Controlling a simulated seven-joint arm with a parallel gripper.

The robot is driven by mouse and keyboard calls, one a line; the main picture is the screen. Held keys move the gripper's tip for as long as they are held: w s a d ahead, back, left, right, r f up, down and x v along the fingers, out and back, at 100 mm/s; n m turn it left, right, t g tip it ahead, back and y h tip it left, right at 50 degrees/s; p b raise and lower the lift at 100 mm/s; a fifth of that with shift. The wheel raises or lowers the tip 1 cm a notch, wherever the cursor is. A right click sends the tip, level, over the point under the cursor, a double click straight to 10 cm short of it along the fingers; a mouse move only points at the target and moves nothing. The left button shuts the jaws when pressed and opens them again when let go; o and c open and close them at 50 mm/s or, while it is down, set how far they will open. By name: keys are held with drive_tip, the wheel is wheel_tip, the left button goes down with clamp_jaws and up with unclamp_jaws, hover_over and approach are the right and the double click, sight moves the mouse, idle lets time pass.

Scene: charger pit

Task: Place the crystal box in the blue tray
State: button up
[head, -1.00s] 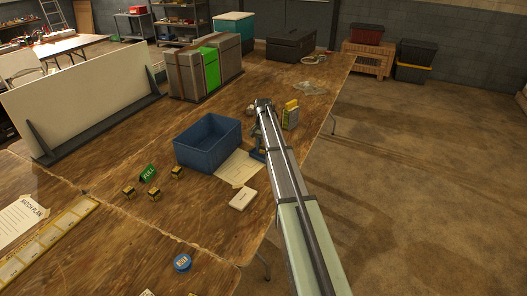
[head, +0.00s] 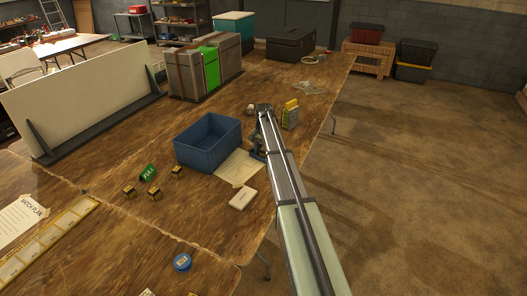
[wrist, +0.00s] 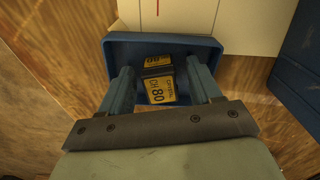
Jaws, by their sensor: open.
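In the wrist view, a small blue tray (wrist: 135,47) lies below my gripper (wrist: 159,78). A black crystal box with yellow labels (wrist: 160,91), reading "CRYSTAL CH.80", appears to sit inside the tray. My gripper is open, with one finger on each side of the box. I cannot tell whether the fingers touch it. The near part of the tray is hidden by my gripper. In the head view, my arm hides the box and most of the tray area.
A large blue bin (head: 208,146) stands left of my gripper, with a paper sheet (head: 238,168) beside it. Several small black-and-yellow boxes (head: 154,193) and a green "FULL" sign (head: 149,174) lie further left. A yellow packet (head: 290,113) stands right of my arm.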

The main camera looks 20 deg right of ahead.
drive_tip(key=shift+r, duration=0.1)
wheel_tip(320, 180, up, 12)
idle(0.6)
